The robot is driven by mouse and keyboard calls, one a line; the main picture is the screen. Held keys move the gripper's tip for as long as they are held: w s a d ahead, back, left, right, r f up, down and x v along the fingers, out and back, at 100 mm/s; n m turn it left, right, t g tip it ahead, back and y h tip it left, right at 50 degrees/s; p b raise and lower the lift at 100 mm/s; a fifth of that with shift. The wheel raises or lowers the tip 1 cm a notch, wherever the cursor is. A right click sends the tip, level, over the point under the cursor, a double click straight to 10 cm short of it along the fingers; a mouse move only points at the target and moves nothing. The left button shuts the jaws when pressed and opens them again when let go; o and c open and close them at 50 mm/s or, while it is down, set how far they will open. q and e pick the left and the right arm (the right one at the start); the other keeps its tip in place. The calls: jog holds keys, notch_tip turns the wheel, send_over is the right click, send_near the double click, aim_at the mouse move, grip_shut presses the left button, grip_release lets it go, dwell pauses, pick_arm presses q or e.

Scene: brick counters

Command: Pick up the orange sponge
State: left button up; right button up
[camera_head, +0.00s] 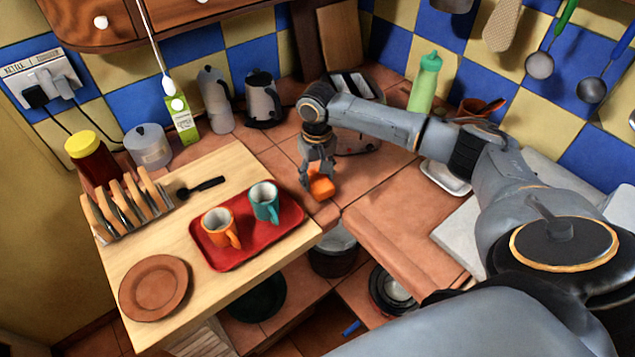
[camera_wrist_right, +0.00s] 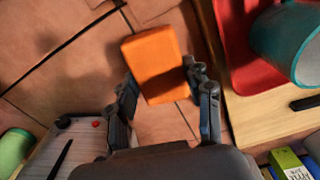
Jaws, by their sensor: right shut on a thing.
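The orange sponge (camera_head: 322,187) is a small orange block over the tiled counter, just right of the red tray in the head view. My right gripper (camera_head: 315,178) points down at it, with its fingers at the sponge. In the right wrist view, the sponge (camera_wrist_right: 155,64) sits between the two fingertips of the right gripper (camera_wrist_right: 160,85), which are closed on its sides. Whether the sponge still touches the counter I cannot tell. My left gripper does not show in either view.
A red tray (camera_head: 282,240) with an orange mug (camera_head: 219,228) and a teal mug (camera_head: 264,203) lies left of the sponge on a wooden board (camera_head: 130,250). A toaster (camera_head: 357,140) stands behind the gripper. A green bottle (camera_head: 424,85) is further right.

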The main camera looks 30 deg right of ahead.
jog(key=s+r, duration=0.1)
jog(key=s+a+r, duration=0.1)
jog(key=r, duration=0.1)
jog(key=s+r, duration=0.2)
jog(key=shift+a+r+b, duration=0.25)
jog(key=shift+a+b, duration=0.15)
jog(key=s+a+r+b, duration=0.1)
jog(key=s+a+r, duration=0.3)
jog(key=s, duration=0.4)
jog(key=shift+s+r, duration=0.4)
jog(key=shift+r, duration=0.05)
